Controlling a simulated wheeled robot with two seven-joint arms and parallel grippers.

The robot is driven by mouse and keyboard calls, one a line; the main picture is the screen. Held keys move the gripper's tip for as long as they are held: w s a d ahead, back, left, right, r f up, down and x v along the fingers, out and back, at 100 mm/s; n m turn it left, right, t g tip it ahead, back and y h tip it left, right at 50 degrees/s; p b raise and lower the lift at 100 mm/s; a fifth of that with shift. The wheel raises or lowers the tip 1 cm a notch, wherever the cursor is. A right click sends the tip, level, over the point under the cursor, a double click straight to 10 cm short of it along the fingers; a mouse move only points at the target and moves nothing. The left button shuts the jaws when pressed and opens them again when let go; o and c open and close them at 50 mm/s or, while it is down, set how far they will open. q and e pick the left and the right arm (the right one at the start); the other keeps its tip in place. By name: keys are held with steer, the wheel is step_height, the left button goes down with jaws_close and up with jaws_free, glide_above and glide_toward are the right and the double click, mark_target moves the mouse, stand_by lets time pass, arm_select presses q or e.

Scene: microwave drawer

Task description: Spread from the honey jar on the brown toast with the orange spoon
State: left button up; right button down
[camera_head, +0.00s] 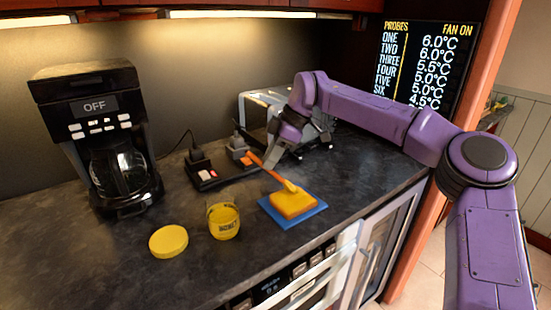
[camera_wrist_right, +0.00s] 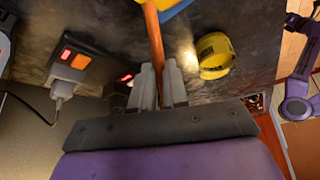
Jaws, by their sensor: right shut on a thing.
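The honey jar (camera_head: 223,221) is a yellow open jar standing upright on the dark counter; it also shows in the right wrist view (camera_wrist_right: 214,56). The toast (camera_head: 294,202) lies on a blue square board (camera_head: 312,219) to the right of the jar, and its top looks golden yellow. My right gripper (camera_head: 272,158) is shut on the handle of the orange spoon (camera_head: 272,172), above and behind the toast. The spoon slants down with its yellowish head at the toast; exact contact is hard to tell. The handle also shows in the right wrist view (camera_wrist_right: 153,42). My left gripper is not in view.
A yellow round lid (camera_head: 168,241) lies left of the jar. A power strip (camera_head: 217,172) with plugs is behind. A coffee maker (camera_head: 97,140) stands at the left and a toaster (camera_head: 262,108) at the back. The counter's front edge runs close to the board.

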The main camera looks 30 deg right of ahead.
steer(key=shift+a, duration=0.6)
steer(key=shift+a+r, duration=0.1)
steer(key=shift+a, duration=0.05)
steer(key=shift+b, duration=0.35)
steer(key=a+b, duration=0.1)
steer(key=a, duration=0.1)
steer(key=shift+s+a+b, duration=0.15)
steer(key=shift+a+b, duration=0.15)
steer(key=shift+a, duration=0.05)
steer(key=shift+d, duration=0.1)
steer(key=shift+d+p, duration=0.6)
steer(key=shift+d, duration=0.75)
